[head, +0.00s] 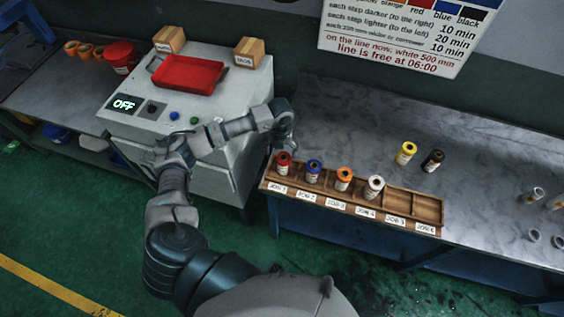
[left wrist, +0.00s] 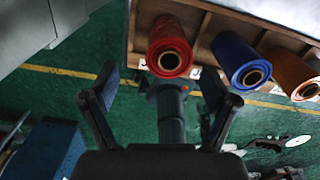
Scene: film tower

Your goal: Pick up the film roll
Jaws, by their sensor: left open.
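A wooden rack (head: 428,207) along the front edge of the marble-topped bench holds upright film rolls in its left slots: red (head: 282,163), blue (head: 313,172), orange (head: 344,180) and white (head: 375,188). The rack's two right slots look empty. A yellow roll (head: 406,153) and a black roll (head: 432,161) stand on the bench behind the rack. My left gripper (head: 284,136) is open and empty, close above the red roll. In the left wrist view, the red roll (left wrist: 169,50) lies just beyond the spread fingers (left wrist: 160,88), with the blue roll (left wrist: 240,62) to its right.
A grey machine (head: 195,140) with a red tray (head: 187,74) and an OFF display stands left of the bench. A sign (head: 400,35) hangs on the wall. Small metal cups (head: 537,194) stand at the bench's right.

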